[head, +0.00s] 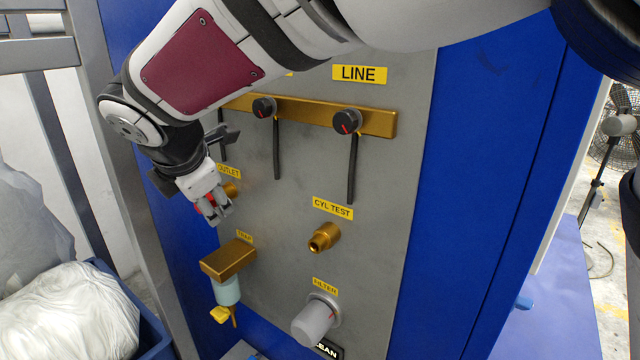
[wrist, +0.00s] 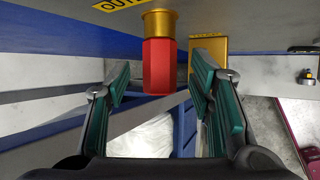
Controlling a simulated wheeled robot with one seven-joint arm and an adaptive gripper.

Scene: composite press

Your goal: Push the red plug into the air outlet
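The red plug (wrist: 158,68) is a faceted red piece in line with the brass air outlet (wrist: 158,22) and meets its end. How deep it sits inside I cannot tell. In the wrist view my gripper (wrist: 159,72) is open, with one green-padded finger on each side of the plug and a gap on both sides. In the head view my gripper (head: 215,208) is at the left of the panel, in front of the outlet (head: 231,190). A bit of the red plug (head: 206,204) shows there, mostly hidden by the fingers.
The brass trap block (head: 228,258) juts out just below my gripper. To the right are the brass CYL TEST fitting (head: 324,237) and grey filter knob (head: 315,320). Black levers (head: 352,168) hang above. A blue bin (head: 150,325) with white bags stands lower left.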

